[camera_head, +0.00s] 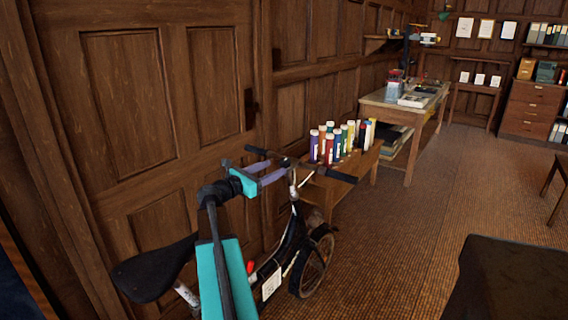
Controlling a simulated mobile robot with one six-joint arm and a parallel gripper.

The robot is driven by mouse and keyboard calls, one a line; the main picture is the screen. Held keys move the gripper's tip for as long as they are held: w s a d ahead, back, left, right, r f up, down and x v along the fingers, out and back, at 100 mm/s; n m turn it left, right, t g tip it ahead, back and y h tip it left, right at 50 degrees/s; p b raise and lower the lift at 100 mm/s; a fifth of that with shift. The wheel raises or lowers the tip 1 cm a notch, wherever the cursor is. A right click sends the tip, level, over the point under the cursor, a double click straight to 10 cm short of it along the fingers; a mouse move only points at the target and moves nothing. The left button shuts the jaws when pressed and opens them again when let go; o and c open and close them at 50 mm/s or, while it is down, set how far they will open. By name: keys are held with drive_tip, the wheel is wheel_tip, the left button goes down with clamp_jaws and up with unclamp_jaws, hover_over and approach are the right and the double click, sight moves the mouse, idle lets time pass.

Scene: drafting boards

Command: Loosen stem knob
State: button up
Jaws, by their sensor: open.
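A black bicycle (277,262) stands beside the panelled wall, its front wheel towards the desk. Its handlebar has one black grip (342,177) on the right and another (256,151) at the left. The silvery stem (293,184) rises below the middle of the bar. I cannot make out a separate knob on it. My gripper (279,167), with purple fingers, is open at the handlebar, just left of the stem. Its fingers point right, towards the stem. I cannot tell whether they touch the bar. My arm hides part of the bicycle frame.
A low wooden bench (327,188) with several coloured tubes (330,148) stands behind the handlebar. A wooden desk (413,112) is farther back. A dark surface (510,284) fills the lower right corner. The carpet (410,230) right of the bicycle is clear.

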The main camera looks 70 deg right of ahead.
sight(285, 163)
drive_tip(key=shift+p+x, duration=0.35)
drive_tip(key=shift+x, duration=3.25)
drive_tip(key=c, duration=1.1)
drive_tip(key=shift+o, duration=0.2)
